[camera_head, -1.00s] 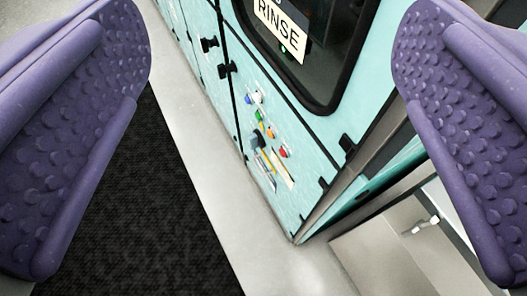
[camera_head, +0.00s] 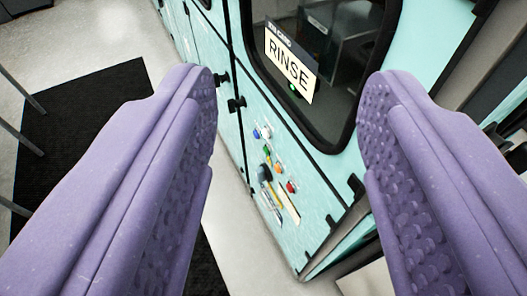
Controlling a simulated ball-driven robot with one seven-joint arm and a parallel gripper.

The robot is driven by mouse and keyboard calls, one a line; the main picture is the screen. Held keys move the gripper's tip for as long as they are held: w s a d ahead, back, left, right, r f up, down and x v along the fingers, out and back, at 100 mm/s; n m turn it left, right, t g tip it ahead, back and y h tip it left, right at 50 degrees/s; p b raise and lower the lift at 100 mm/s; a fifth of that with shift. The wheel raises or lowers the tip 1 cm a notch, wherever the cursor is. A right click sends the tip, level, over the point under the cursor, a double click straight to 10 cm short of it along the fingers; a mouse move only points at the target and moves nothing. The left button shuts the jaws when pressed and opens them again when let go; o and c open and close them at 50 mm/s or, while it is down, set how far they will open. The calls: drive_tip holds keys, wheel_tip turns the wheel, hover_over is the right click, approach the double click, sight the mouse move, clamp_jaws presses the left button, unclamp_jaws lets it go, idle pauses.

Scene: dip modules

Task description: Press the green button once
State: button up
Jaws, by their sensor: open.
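The green button (camera_head: 267,149) is small and sits on the turquoise panel (camera_head: 308,207) below the dark window, in a slanting group of coloured controls. A blue button (camera_head: 265,131) is just above it, and a red button (camera_head: 291,187) is lower right. My gripper (camera_head: 288,85) has two purple studded fingers, one on each side of the picture. It is open and empty. The panel and button show in the gap between the fingers, beyond them and apart from them.
Black latches (camera_head: 236,104) stick out from the panel. A black mat (camera_head: 85,120) lies on the pale floor at left, near thin metal legs.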

clamp_jaws()
idle(1.4)
